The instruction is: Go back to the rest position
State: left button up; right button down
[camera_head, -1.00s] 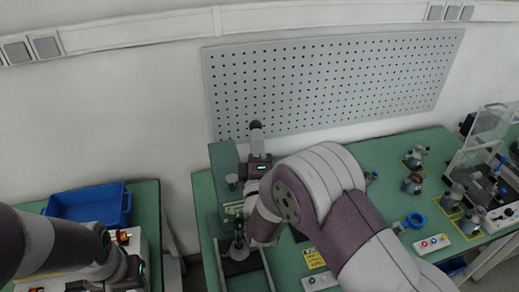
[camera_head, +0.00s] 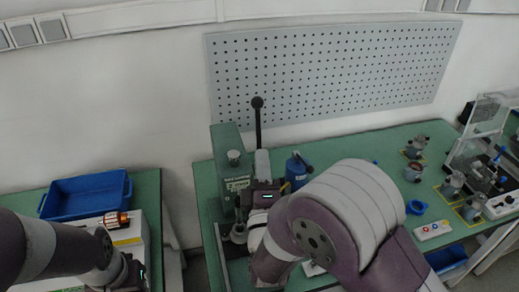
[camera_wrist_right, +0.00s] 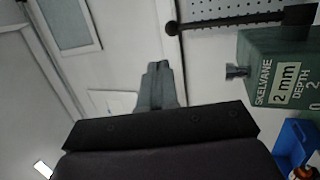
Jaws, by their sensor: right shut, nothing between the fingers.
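My right gripper (camera_head: 262,158) is shut and empty, its grey fingers pointing up in the head view. It stands beside the green press (camera_head: 232,165), just below the black ball-ended lever (camera_head: 257,120) in the picture. In the right wrist view the shut fingers (camera_wrist_right: 158,72) point at the pale wall, with the lever (camera_wrist_right: 205,22) and the green press (camera_wrist_right: 282,65) marked "2 mm depth" to the right, apart from them. My left gripper (camera_head: 128,272) is at the lower left; its fingers are hidden.
A blue bin (camera_head: 88,196) and a copper-wound part (camera_head: 116,219) are at the left bench. A blue-topped motor-like part (camera_head: 298,170) stands right of my right gripper. Several grey parts, a blue ring (camera_head: 416,207) and a button box (camera_head: 433,230) lie on the right bench.

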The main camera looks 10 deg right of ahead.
jog(key=s+a+f+m+g+y, duration=0.2)
jog(key=f+m+g+y, duration=0.15)
jog(key=f+g, duration=0.4)
jog(key=s+a+f+m+g+y, duration=0.25)
jog(key=f+m+g, duration=0.2)
jog(key=f, duration=0.55)
jog(key=s+d+f+m+g+h+b, duration=0.2)
jog(key=s+d+f+m+g, duration=0.15)
jog(key=s+g, duration=0.4)
jog(key=s+d+r+m, duration=0.2)
jog(key=d+m, duration=0.1)
jog(key=d, duration=0.4)
jog(key=shift+s+d+r+m+g+h, duration=0.25)
jog(key=shift+s+r+m+g+h, duration=0.1)
jog(key=shift+g, duration=0.1)
